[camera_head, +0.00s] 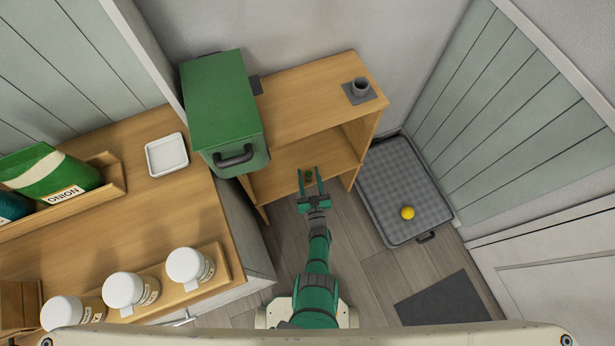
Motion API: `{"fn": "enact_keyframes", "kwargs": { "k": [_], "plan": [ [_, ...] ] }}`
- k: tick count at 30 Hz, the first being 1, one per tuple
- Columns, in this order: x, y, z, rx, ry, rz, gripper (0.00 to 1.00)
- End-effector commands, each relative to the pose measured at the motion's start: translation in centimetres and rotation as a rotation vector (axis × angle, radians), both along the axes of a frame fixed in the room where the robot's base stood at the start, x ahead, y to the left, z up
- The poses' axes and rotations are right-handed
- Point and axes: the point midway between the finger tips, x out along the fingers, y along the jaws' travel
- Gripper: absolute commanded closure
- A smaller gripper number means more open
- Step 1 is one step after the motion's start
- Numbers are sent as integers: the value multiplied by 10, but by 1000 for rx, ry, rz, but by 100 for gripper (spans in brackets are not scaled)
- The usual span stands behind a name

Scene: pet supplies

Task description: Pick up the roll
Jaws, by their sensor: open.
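A small dark green item (308,178), which looks like the roll, lies on the lower board of the wooden shelf unit (285,109). It is too small to make out in detail. My gripper (309,171) is open and reaches toward the lower board from the front. In this view its two green fingers stand on either side of the small item. I cannot tell whether they touch it or how high they are above the board.
At right, a grey tray-like bed (395,185) holds a yellow ball (407,213). A wooden counter (120,217) with white-lidded jars (124,290) is at left. A dark mat (443,301) lies on the floor.

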Motion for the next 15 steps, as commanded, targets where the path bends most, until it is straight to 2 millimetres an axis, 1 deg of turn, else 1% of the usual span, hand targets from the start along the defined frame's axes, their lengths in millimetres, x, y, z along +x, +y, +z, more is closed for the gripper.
{"fn": "enact_keyframes", "kwargs": {
  "k": [3, 9, 11, 12, 15],
  "plan": [
    [3, 1, 0, -1, 1, 0, 55],
    [3, 0, 0, -1, 0, -2, 55],
    [3, -1, 0, -1, 0, -3, 70],
    [3, -1, 0, 0, 0, -3, 79],
    [3, -1, 0, 0, 0, -3, 100]
  ]
}}
